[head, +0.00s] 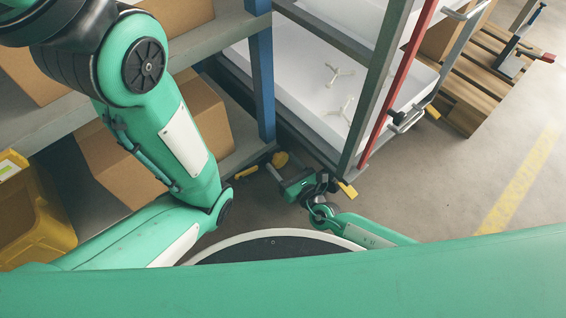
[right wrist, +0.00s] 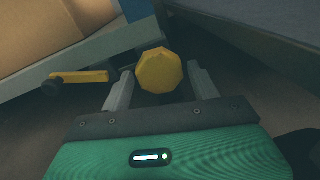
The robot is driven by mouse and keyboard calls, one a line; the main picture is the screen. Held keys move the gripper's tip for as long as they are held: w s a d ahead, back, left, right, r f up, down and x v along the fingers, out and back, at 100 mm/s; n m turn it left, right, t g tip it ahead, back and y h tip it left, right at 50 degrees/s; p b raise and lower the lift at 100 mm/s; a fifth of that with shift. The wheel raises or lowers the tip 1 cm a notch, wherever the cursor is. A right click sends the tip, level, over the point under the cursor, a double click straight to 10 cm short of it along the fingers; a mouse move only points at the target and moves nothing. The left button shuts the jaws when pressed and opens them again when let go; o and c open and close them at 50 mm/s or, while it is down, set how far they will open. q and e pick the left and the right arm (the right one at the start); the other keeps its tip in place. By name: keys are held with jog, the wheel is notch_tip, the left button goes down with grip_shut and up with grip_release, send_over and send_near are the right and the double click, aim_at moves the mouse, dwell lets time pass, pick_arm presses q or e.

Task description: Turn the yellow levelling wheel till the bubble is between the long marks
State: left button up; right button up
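The yellow levelling wheel (right wrist: 160,71) is a faceted knob low by the floor in the right wrist view; in the head view it is a small yellow knob (head: 280,159) near the blue shelf post. My right gripper (right wrist: 160,82) is open, with one finger to each side of the wheel and a narrow gap showing at both sides. In the head view the right gripper (head: 277,172) reaches down to the wheel beside the rack's foot. I see no bubble or long marks in either view. My left arm shows at the left, its gripper out of view.
A yellow bar with a black end (right wrist: 78,77) lies left of the wheel. A shelf with cardboard boxes (head: 195,120) and a blue post (head: 262,85) stands close by. A rack with white trays (head: 290,75) and a red post (head: 395,90) is at right. Open floor lies further right.

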jog(key=c, duration=0.7)
jog(key=m, duration=0.4)
jog(key=shift+r+g, duration=0.1)
jog(key=shift+g, duration=0.2)
jog(key=o, duration=1)
jog(key=shift+c, duration=0.2)
